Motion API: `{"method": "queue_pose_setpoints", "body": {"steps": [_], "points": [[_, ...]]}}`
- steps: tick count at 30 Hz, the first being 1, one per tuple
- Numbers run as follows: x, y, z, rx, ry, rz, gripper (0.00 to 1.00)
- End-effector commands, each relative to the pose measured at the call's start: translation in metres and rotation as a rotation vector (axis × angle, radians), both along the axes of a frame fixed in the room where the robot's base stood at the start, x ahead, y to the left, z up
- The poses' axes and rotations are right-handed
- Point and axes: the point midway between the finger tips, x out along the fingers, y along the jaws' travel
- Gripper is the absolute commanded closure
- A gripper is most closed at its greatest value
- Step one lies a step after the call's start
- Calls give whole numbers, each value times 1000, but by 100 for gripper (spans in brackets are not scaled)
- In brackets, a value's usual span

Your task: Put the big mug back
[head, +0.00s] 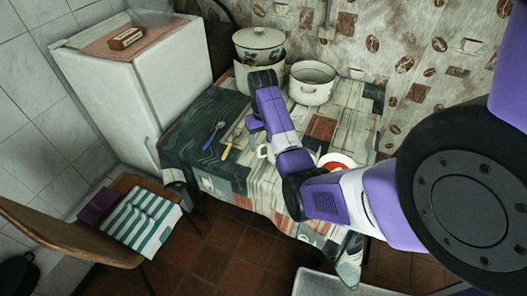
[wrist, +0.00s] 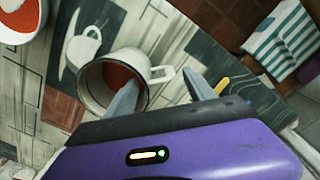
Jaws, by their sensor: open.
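The big mug (wrist: 90,92) is cream-white with a dark rim and a reddish-brown inside. In the wrist view its mouth faces the camera and its handle (wrist: 163,74) points right. My gripper (wrist: 164,81) is open at the mug. One finger crosses the mug's mouth and the other is past the handle, so the handle shows between the fingertips. I cannot tell whether the first finger is inside the mug or only above it. In the head view my arm hides most of the mug (head: 263,151), and the fingers are hard to make out.
A lidded pot (head: 258,42) and an open white pot (head: 312,88) stand at the table's back. Blue-handled (head: 216,130) and yellow-handled (head: 226,151) utensils lie left of the mug. A red-and-white dish (head: 340,160) is right.

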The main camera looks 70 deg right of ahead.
Motion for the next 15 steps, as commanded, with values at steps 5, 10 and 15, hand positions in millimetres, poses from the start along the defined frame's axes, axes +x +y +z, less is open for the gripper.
{"method": "queue_pose_setpoints", "body": {"steps": [5, 10, 15], "points": [[0, 0, 32, -2, -2, -1, 37], [0, 0, 52, -1, 0, -1, 37], [0, 1, 56, 0, 1, -1, 37]]}}
